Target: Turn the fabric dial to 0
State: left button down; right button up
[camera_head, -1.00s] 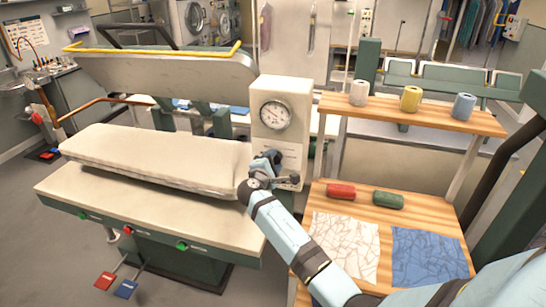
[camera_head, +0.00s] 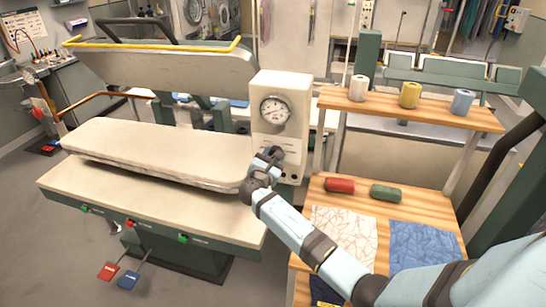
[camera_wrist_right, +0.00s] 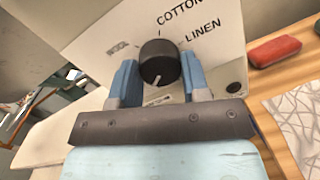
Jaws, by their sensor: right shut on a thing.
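The fabric dial is a round black knob (camera_wrist_right: 159,62) on the cream control panel (camera_wrist_right: 225,45), with a pale pointer line on its lower side. COTTON and LINEN are printed above and to the right of it, and a blurred label lies at its upper left. My right gripper (camera_wrist_right: 158,74) has its two blue fingers on either side of the knob, shut on it. In the head view my right gripper (camera_head: 275,156) is at the front of the control box (camera_head: 292,90), below the round gauge (camera_head: 274,110), and it hides the dial. My left gripper is not in view.
The ironing press's padded board (camera_head: 150,150) lies left of the box under its raised head (camera_head: 165,72). To the right, a wooden shelf (camera_head: 385,112) holds several thread cones.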

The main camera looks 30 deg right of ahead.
jog(key=shift+n, duration=0.6)
jog(key=o, duration=0.9)
jog(key=shift+b+v, duration=1.6)
jog(key=shift+v, duration=5.3)
jog(key=shift+s+d+f, duration=0.1)
jog(key=shift+f, duration=0.1)
